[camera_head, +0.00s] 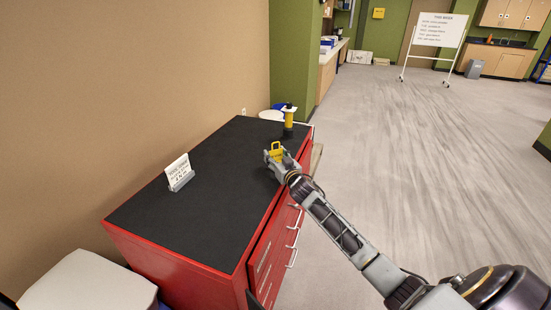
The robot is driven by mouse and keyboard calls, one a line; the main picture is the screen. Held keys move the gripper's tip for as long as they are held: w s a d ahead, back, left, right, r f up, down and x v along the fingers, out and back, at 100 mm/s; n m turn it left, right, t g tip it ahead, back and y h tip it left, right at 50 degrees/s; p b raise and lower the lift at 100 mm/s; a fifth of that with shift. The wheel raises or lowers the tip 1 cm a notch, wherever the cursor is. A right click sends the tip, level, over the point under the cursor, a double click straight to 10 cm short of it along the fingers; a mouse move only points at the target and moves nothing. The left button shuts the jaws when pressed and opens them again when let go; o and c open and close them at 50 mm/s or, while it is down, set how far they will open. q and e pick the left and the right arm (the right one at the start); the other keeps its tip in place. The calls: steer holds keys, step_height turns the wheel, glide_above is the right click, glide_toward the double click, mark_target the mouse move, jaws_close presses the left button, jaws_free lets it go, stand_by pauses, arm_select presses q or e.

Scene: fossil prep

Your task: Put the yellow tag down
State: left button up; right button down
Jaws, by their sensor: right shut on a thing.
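The yellow tag (276,148) is small and held in my right gripper (274,156). The right arm reaches in from the lower right, and the gripper is shut on the tag. They are over the right side of the black top (205,200) of a red drawer cabinet. I cannot tell whether the tag touches that top; the fingers hide part of it. My left gripper is not in view.
A yellow and black upright object (289,118) stands at the cabinet's far end. A small sign (179,172) stands at the left of the top. The middle and front of the top are clear. A whiteboard (439,30) stands far back.

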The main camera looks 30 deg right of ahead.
mark_target(276, 157)
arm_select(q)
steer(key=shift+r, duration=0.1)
arm_select(e)
steer(key=shift+f, duration=0.15)
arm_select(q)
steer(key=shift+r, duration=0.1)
arm_select(e)
steer(key=c, duration=0.6)
jaws_free()
steer(key=shift+r, duration=0.2)
